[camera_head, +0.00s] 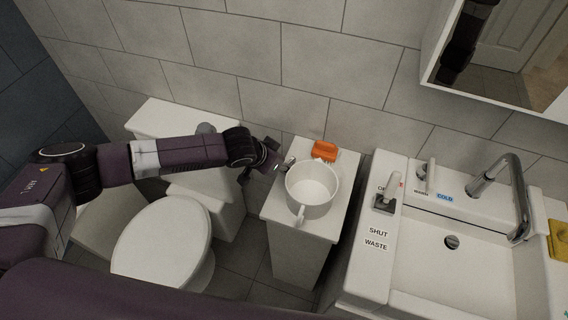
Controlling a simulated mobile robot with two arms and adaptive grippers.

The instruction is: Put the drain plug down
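The sink's drain (452,242) shows as a small dark round fitting in the basin; I cannot tell whether its plug is up or down. A lever (386,204) stands on the sink's left ledge, between a partly hidden label above it and the "SHUT" and "WASTE" labels below. My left gripper (272,166) is beside the white pot, at its upper left, well left of the sink. A small grey piece shows by its fingertips; whether it is held or part of the pot is unclear. My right gripper is out of view.
The white pot (312,187) stands on a narrow white cabinet (290,240), with an orange item (325,151) behind it. A toilet (165,240) is at left. The faucet (508,190) arches over the white sink (410,270). A yellow cloth-like item (558,240) lies at right. A mirror cabinet (500,60) overhangs.

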